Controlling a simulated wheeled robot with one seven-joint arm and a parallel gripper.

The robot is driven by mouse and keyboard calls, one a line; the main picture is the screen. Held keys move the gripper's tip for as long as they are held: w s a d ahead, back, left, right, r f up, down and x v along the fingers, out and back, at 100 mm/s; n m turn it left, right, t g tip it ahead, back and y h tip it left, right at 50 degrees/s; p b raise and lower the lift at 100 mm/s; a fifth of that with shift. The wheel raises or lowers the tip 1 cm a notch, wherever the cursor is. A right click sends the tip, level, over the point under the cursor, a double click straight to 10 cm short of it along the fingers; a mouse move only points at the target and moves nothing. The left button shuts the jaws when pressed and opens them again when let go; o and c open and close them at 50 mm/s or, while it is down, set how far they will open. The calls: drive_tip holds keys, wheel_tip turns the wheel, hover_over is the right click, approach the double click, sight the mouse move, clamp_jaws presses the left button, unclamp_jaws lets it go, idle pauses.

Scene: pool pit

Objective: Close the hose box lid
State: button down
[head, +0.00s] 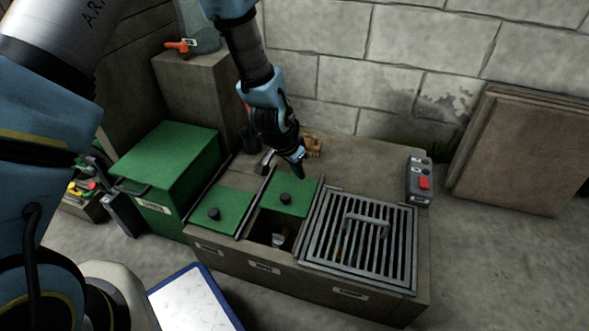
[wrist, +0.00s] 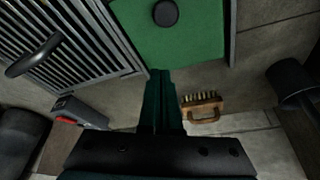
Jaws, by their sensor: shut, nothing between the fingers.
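The middle green lid (head: 301,191) with a black knob (head: 286,199) lies between rails on the concrete bench and is slid back. A dark opening (head: 268,231) shows in front of it, with something pale inside. I cannot read the labels to tell which box is the hose box. My gripper (head: 302,174) is shut and empty, pointing down at the lid's back edge. In the wrist view its fingers (wrist: 160,78) reach the edge of the green lid (wrist: 195,35); I cannot tell whether they touch it.
Another green lid (head: 222,207) covers the left compartment. A metal grate (head: 345,245) covers the right one. A wooden brush (wrist: 202,107) lies behind the lid. A grey box with a red button (head: 424,183) stands at the back right. A large green chest (head: 165,160) stands left.

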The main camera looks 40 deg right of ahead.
sight(295, 195)
drive_tip(key=x, duration=0.2)
drive_tip(key=b+x, duration=0.1)
drive_tip(key=shift+a+f, duration=0.2)
drive_tip(key=shift+f, duration=0.15)
drive_tip(key=a+b, duration=0.1)
drive_tip(key=a, duration=0.1)
drive_tip(key=shift+a, duration=0.25)
drive_tip(key=shift+s+a, duration=0.1)
drive_tip(key=shift+a, duration=0.4)
drive_tip(key=shift+a, duration=0.1)
